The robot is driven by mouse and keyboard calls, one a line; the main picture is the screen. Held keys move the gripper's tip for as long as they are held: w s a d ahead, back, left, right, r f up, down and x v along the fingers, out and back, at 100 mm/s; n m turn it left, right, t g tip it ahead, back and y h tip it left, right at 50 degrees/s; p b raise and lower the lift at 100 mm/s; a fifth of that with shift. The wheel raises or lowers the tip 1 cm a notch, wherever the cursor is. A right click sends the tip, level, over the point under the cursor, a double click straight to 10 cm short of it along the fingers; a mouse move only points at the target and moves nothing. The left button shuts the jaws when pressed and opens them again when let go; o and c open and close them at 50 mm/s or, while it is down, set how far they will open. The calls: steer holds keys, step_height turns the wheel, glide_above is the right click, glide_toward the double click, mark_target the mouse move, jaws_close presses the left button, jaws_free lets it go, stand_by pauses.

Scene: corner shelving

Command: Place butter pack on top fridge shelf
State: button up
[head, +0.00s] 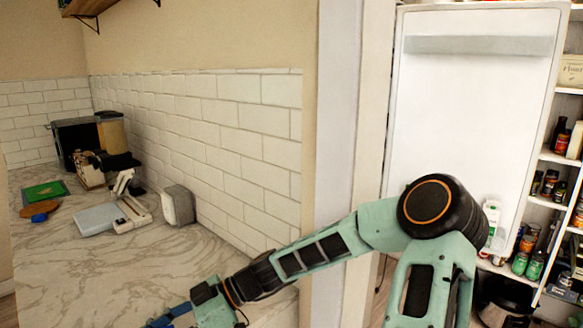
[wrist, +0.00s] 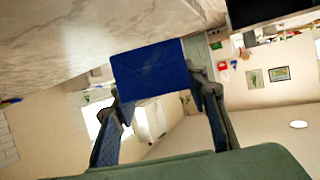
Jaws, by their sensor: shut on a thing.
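My gripper (wrist: 152,90) is shut on a flat dark-blue block, which I take to be the butter pack (wrist: 149,68), held between its two fingertips in the wrist view. In the head view my gripper (head: 176,316) is at the bottom edge, low by the marble counter, and is partly cut off. The butter pack cannot be clearly made out there. A tall white panel with a grey strip near its top, seemingly the fridge (head: 470,110), stands at the right behind my arm. No fridge shelf can be made out.
The marble counter (head: 75,255) at left holds a white scale-like device (head: 112,215), a green board (head: 45,192), a coffee machine (head: 77,138) and a small grey box (head: 178,205). A wall end (head: 338,120) separates counter and fridge. Shelves with jars (head: 545,185) stand at far right.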

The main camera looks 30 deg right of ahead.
steer(key=w+f+m+t, duration=0.1)
steer(key=w+d+f+m+t+h+p, duration=0.1)
steer(key=m+t, duration=0.1)
steer(key=w+d+f+m+t+p, duration=0.1)
steer(key=w+t, duration=0.1)
steer(key=shift+d+m+h, duration=0.2)
steer(key=shift+m+h, duration=0.1)
steer(key=w+d+m+t+h+p, duration=0.2)
steer(key=w+d+m+t+h, duration=0.1)
steer(key=m, duration=0.1)
steer(key=shift+w+d+f+t+h, duration=0.1)
steer(key=shift+w+d+t+h, duration=0.2)
steer(key=shift+w+t+h, duration=0.1)
steer(key=shift+w+d+m+h, duration=0.25)
steer(key=shift+d+m+h, duration=0.05)
steer(key=shift+m, duration=0.2)
steer(key=shift+w+d+r+m+t+h+p, duration=0.65)
steer(key=shift+r+m+t+h, duration=0.05)
steer(key=shift+r+h, duration=0.1)
steer(key=w+d+r+m+h+p, duration=0.1)
steer(key=d+r+m+h, duration=0.1)
steer(key=r, duration=0.3)
steer(key=w+d+r+m+t+h+p, duration=0.1)
steer(key=w+d+r+m+h+p, duration=0.1)
steer(key=r, duration=0.4)
steer(key=shift+r+m+h, duration=0.15)
steer(key=shift+m+h, duration=0.35)
steer(key=shift+h, duration=0.2)
